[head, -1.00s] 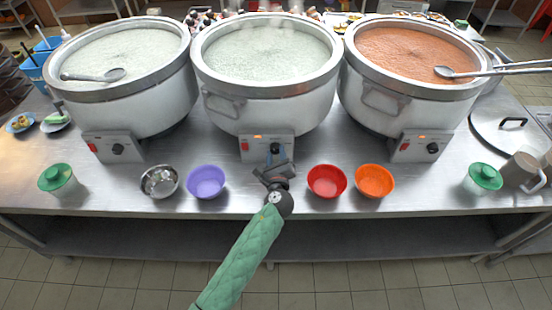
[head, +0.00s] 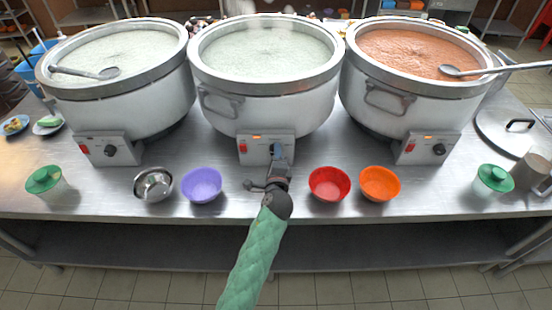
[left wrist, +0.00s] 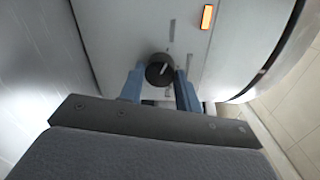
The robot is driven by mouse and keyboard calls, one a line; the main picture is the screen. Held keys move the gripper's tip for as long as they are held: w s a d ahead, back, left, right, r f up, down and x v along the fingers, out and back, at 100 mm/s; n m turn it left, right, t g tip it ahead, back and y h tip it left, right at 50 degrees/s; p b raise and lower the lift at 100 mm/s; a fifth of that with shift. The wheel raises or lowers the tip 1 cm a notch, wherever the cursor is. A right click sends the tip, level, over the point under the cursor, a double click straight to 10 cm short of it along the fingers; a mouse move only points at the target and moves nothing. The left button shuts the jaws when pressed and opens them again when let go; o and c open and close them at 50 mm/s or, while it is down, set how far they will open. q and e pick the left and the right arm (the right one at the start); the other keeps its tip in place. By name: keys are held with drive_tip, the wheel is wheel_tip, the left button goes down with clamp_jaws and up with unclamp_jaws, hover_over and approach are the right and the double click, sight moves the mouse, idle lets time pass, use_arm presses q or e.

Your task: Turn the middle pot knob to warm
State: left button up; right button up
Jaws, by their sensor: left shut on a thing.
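The middle pot (head: 265,100) is a large white stockpot with pale congee. Its control box (head: 252,147) has a red switch (head: 243,148) and a lit orange lamp. My left gripper (head: 277,153) reaches the box from the front and hides its knob in the head view. In the left wrist view the black round knob (left wrist: 160,70) sits between the two blue fingers, which are shut on it. The knob's white pointer line is tilted. Grey marks lie on the panel around it, too small to read. My right gripper is out of view.
A left pot (head: 125,95) and a right pot (head: 415,100) with reddish congee flank it. On the steel table's front are a metal bowl (head: 153,184), a purple bowl (head: 201,185), a red bowl (head: 329,184) and an orange bowl (head: 380,184). My left arm passes between purple and red.

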use_arm(q)
drive_tip(key=shift+n, duration=0.4)
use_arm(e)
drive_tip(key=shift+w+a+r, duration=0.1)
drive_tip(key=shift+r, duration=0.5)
use_arm(q)
drive_tip(key=o, duration=1)
drive_tip(key=shift+a, duration=0.1)
drive_tip(key=shift+s, duration=0.1)
drive_tip(key=shift+s+f+b, duration=0.1)
drive_tip(key=shift+s+b, duration=0.2)
drive_tip(key=shift+b, duration=0.05)
drive_tip(key=shift+s+r+b, duration=0.15)
drive_tip(key=shift+s+b, duration=0.4)
drive_tip(key=shift+s, duration=1.2)
drive_tip(key=shift+s+r+b, duration=0.1)
drive_tip(key=shift+s+b, duration=0.4)
drive_tip(key=shift+s, duration=1.25)
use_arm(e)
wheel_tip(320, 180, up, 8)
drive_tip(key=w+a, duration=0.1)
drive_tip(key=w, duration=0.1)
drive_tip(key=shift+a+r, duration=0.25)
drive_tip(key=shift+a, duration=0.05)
